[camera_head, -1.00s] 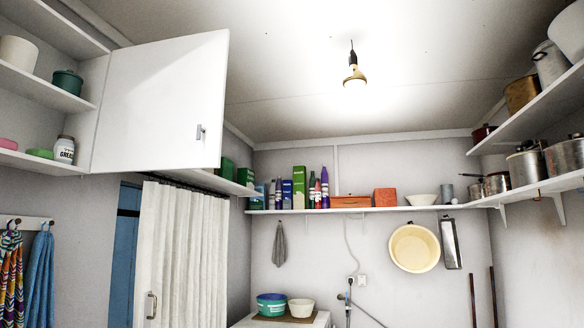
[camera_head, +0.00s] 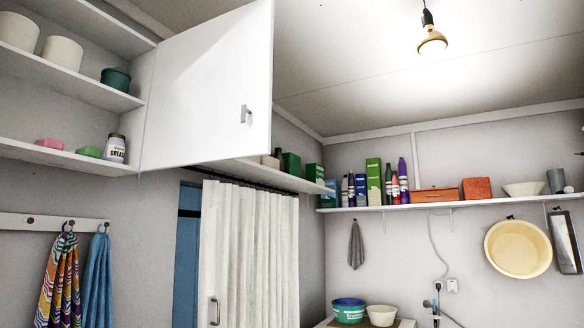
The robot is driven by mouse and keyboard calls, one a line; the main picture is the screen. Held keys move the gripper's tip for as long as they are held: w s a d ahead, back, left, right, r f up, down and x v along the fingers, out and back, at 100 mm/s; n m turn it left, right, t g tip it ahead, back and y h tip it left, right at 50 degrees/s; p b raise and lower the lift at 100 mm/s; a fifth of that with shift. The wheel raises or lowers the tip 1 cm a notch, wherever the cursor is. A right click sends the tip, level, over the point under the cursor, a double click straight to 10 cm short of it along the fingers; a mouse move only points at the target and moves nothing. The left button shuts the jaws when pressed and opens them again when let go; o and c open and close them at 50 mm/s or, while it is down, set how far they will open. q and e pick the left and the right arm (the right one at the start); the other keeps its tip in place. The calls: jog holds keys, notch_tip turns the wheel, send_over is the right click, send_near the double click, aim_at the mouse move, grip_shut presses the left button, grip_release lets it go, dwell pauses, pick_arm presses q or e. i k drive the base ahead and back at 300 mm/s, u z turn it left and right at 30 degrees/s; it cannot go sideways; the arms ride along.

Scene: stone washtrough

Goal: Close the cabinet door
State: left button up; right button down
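The white cabinet door (camera_head: 205,90) stands open at the upper left, swung out from the wall cabinet. A small metal handle (camera_head: 246,114) sits near its lower right edge. The cabinet's open shelves (camera_head: 70,86) show to the left of the door and hold white pots (camera_head: 62,58), a green pot (camera_head: 116,79), a jar labelled grease (camera_head: 115,148), and pink and green items. Neither of my grippers is in view.
A white curtain (camera_head: 250,250) hangs below the door. Towels (camera_head: 62,275) hang from a hook rail (camera_head: 50,221) at the left. A loaded wall shelf (camera_head: 450,202) runs along the back. A bulb (camera_head: 432,40) hangs from the ceiling. The air before the door is clear.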

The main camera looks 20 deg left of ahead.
aim_at(203, 74)
jog(key=u, duration=0.55)
jog(key=i, duration=1.05)
jog(key=u, duration=0.85)
